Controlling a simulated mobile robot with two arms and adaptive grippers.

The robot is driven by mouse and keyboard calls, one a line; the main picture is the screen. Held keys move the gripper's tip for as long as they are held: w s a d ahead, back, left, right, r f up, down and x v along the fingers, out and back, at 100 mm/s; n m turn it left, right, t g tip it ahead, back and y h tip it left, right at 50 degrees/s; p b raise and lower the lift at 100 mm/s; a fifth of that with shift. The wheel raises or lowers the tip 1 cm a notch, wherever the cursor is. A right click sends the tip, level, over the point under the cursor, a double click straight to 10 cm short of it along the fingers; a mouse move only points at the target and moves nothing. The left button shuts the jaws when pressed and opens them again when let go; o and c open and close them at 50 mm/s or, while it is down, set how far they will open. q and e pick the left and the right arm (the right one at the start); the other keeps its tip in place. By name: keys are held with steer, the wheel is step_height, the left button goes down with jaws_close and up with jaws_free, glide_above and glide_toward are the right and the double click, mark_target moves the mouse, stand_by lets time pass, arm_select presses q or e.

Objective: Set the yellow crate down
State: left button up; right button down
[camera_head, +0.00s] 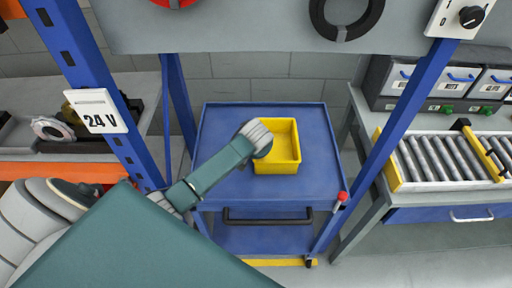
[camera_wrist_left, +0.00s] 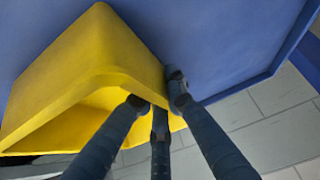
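The yellow crate (camera_head: 286,166) is open at the top and empty as far as I see. It is over the middle of the blue cart top (camera_head: 222,128) and looks upright; I cannot tell whether its base touches the cart. My left gripper (camera_head: 262,145) is at the crate's left wall. In the left wrist view the crate (camera_wrist_left: 70,70) fills the left side, and the fingers of my left gripper (camera_wrist_left: 157,95) straddle its wall, shut on it, with one finger on the outer side. My right gripper is not in view.
Blue posts stand on both sides of the cart, the left one bearing a "24 V" sign (camera_head: 96,110). A roller conveyor (camera_head: 445,158) is on the right bench. A red-tipped post (camera_head: 342,197) is at the cart's front right. The cart top around the crate is bare.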

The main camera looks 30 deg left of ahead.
arm_select(q)
steer(key=shift+o, duration=0.9)
steer(key=shift+r, duration=0.2)
steer(key=v, duration=1.2)
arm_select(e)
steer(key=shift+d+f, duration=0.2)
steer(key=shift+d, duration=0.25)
arm_select(q)
steer(key=shift+f, duration=0.1)
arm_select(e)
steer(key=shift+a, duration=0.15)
